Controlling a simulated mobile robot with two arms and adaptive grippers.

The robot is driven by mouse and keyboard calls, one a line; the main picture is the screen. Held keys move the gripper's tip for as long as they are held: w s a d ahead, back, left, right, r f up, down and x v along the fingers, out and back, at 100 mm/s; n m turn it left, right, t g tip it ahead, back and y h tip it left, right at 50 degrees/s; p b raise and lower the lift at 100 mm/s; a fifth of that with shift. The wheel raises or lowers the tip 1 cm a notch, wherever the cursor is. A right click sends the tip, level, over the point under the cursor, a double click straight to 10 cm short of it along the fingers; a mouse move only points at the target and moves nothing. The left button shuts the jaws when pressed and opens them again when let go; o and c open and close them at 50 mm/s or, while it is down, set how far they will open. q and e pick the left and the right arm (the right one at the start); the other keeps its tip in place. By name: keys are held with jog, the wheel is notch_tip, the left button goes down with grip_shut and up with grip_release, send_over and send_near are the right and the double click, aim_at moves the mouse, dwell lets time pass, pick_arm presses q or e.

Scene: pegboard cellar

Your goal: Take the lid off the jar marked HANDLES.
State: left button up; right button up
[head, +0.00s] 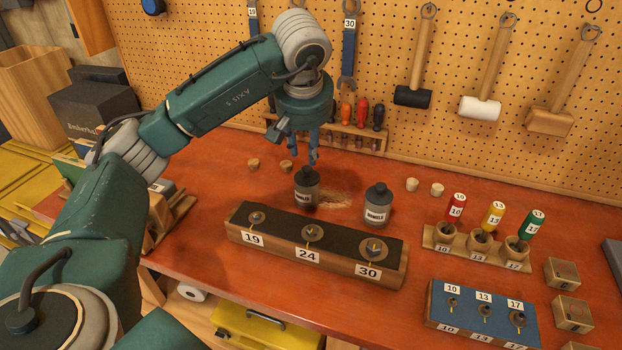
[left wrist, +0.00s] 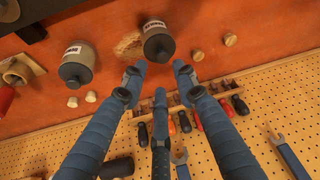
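Two grey jars with dark lids and white labels stand on the red bench. The left jar (head: 306,192) and the right jar (head: 377,208) have labels too small to read surely, so I cannot tell for certain which is HANDLES. My left gripper (head: 314,152) hangs just above the left jar's dark lid (head: 306,175), fingers pointing down, apart from it. In the left wrist view the fingers of my gripper (left wrist: 160,78) are spread and empty, with that jar (left wrist: 158,42) just beyond their tips. The other jar (left wrist: 76,66) stands off to the left there. My right gripper is out of view.
A long block (head: 350,268) marked 19, 24, 30 lies in front of the jars. Corks (head: 254,165) lie behind left, pale plugs (head: 412,184) to the right. A screwdriver rack (head: 345,136) stands behind. A wooden holder (head: 478,258) and blue-topped block (head: 482,315) are right.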

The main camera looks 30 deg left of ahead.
aim_at(307, 168)
pick_arm(q)
jog(key=p+x, duration=0.1)
jog(key=x, duration=0.1)
jog(key=p+x, duration=0.1)
jog(key=x, duration=0.2)
jog(key=p+x, duration=0.1)
jog(key=x, duration=0.2)
jog(key=shift+w+a+r, duration=0.1)
jog(key=shift+w+a, duration=0.25)
jog(key=shift+w+a+f, duration=0.1)
jog(key=shift+f, duration=0.35)
grip_shut()
